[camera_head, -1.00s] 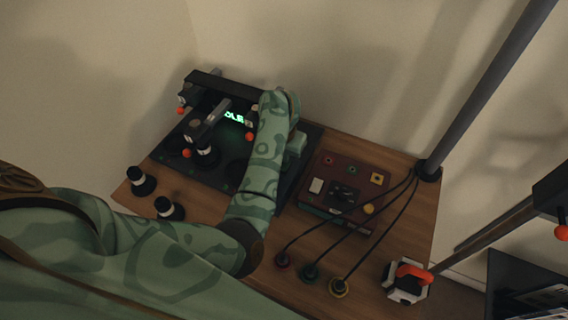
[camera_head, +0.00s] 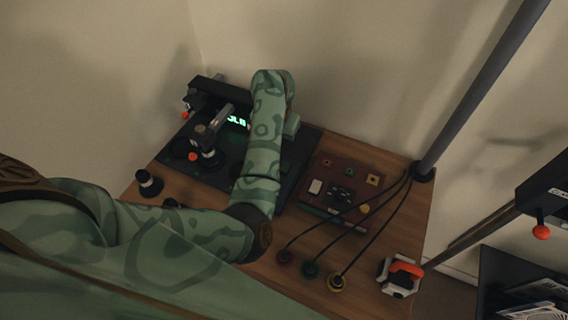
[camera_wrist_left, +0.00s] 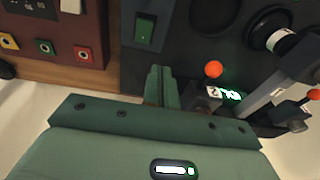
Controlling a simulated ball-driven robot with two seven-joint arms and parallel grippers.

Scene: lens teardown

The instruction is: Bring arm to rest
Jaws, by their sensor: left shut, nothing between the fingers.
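My left arm (camera_head: 265,150), in a green patterned sleeve, comes in from the left in the head view and bends up over the dark panel (camera_head: 216,178). My left gripper (camera_head: 291,126) shows only as a pale green block beside the forearm's far end, partly hidden by it. In the left wrist view its fingers (camera_wrist_left: 160,84) are together and empty, in front of the dark panel. My right gripper is in neither view.
A red box (camera_head: 340,185) with cables stands right of the panel; its coloured sockets show in the wrist view (camera_wrist_left: 45,47). Joints with orange knobs (camera_head: 193,156) rise on the panel. A grey pole (camera_head: 480,90) stands at the right.

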